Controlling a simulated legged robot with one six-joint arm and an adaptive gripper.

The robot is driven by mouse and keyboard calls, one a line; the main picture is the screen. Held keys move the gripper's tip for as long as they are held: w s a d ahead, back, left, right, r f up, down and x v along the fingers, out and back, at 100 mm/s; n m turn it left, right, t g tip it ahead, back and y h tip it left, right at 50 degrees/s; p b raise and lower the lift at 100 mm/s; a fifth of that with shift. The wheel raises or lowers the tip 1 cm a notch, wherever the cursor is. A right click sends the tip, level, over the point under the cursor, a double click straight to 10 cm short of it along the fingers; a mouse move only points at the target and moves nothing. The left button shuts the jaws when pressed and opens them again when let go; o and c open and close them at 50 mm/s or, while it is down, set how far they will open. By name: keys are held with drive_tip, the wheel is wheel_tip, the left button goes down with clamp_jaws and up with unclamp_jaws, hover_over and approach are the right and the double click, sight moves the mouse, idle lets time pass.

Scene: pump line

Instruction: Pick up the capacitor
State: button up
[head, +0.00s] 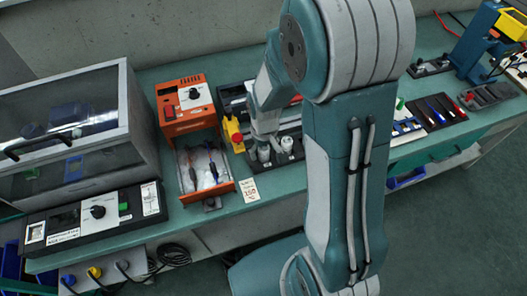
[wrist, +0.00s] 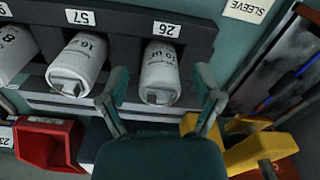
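White cylindrical capacitors sit in a dark rack (wrist: 120,28) in the wrist view. One capacitor (wrist: 162,72) is under label 26, another (wrist: 78,65) under label 57, and a third (wrist: 12,52) is cut off at the left edge. My gripper (wrist: 161,88) is open, with one finger on each side of the capacitor under label 26. I cannot tell whether either finger touches it. In the head view my gripper (head: 263,141) points down at the rack, beside white capacitor tops (head: 286,144); my arm hides part of this area.
An orange box with an open tray (head: 205,172) stands left of the rack, with a yellow box and red button (head: 234,135) between. A clear-lidded cabinet (head: 75,135) is farther left.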

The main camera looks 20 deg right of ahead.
clamp_jaws()
